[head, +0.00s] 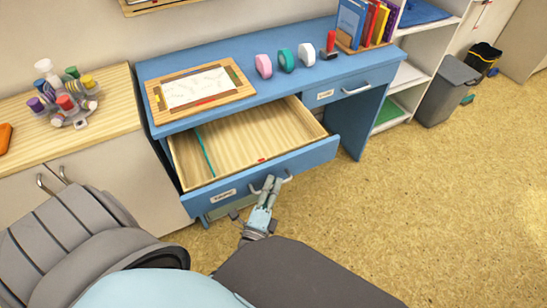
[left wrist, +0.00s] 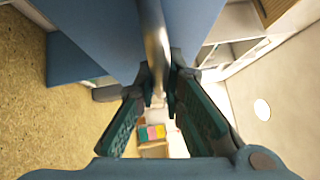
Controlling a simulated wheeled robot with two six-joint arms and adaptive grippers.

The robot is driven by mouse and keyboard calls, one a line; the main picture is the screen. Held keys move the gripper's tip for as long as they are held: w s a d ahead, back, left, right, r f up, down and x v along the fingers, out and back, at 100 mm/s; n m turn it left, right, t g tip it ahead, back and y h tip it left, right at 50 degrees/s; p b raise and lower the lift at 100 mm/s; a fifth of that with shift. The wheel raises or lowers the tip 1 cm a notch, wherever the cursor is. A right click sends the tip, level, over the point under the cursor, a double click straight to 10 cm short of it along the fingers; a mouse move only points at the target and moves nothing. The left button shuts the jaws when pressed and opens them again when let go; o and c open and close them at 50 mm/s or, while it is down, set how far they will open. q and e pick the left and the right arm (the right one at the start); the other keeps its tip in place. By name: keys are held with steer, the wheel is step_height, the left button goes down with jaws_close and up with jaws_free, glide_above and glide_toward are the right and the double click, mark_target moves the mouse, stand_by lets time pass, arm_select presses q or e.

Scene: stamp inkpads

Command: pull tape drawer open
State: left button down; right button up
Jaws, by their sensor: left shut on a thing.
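A blue desk drawer (head: 212,198) stands pulled out under the left part of the blue desk. Its light wood inside (head: 245,140) shows, and the label on its front is too small to read. My left gripper (head: 268,186) is shut on the drawer's metal handle (head: 287,179). In the left wrist view the fingers (left wrist: 160,88) close on both sides of the handle bar (left wrist: 155,40). A second, shut drawer (head: 340,90) with its own label and handle is at the desk's right. My right gripper is not in view.
Pink (head: 264,66), green (head: 286,60) and white (head: 307,55) rolls stand on the desktop beside a framed sheet (head: 197,90). A thin teal strip (head: 205,152) lies in the open drawer. A wooden cabinet (head: 105,120) is at left. The floor (head: 420,190) at right is clear.

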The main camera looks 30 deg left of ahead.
arm_select(q)
steer(key=c, duration=1.7)
jaws_free()
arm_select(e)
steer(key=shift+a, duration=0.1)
